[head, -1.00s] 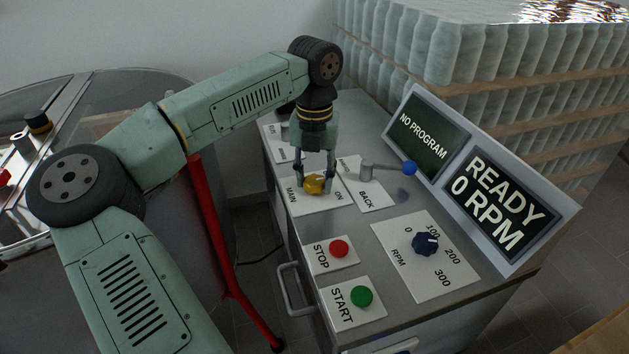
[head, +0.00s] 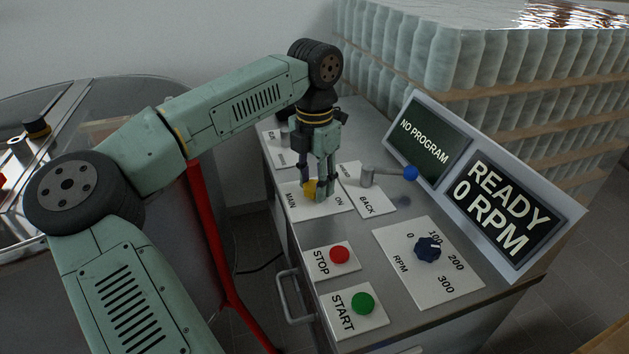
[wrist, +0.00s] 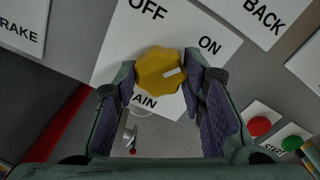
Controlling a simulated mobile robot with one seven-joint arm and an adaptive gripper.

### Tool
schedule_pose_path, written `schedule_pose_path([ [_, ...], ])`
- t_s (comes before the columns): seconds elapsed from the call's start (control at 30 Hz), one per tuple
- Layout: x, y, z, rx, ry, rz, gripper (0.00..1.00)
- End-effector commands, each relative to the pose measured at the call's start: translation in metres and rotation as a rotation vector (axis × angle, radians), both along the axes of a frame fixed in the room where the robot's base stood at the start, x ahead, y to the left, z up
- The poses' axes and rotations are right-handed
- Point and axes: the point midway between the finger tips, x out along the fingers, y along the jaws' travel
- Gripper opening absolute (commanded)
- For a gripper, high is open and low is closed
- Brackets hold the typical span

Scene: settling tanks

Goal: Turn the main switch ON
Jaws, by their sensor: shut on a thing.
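The main switch is a yellow lobed knob (head: 310,187) on a white plate (head: 322,207) labelled MAIN, OFF and ON. The knob also shows in the wrist view (wrist: 157,68), with a white mark pointing right and slightly up, roughly toward the ON side. My gripper (head: 314,190) points down at the knob and is shut on it. In the wrist view my gripper (wrist: 160,72) has one fingertip on each side of the knob. In the head view the fingers hide much of the knob and the OFF label.
A lever with a blue ball (head: 410,173) stands close to the right of my gripper. In front are a red STOP button (head: 340,254), a green START button (head: 363,303) and a dark blue RPM dial (head: 427,248). The display (head: 503,205) reads READY 0 RPM.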

Motion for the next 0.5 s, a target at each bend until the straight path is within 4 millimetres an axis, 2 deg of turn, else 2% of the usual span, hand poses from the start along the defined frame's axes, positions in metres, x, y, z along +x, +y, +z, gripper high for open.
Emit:
schedule_pose_path([
  [0.4, 0.0008, -0.0006, 0.0010, -0.001, -0.004, -0.009, 0.09],
  [0.43, 0.0008, -0.0006, 0.0010, -0.001, -0.004, -0.009, 0.38],
  [0.5, 0.0007, -0.0005, 0.0009, -0.001, -0.004, -0.009, 0.42],
])
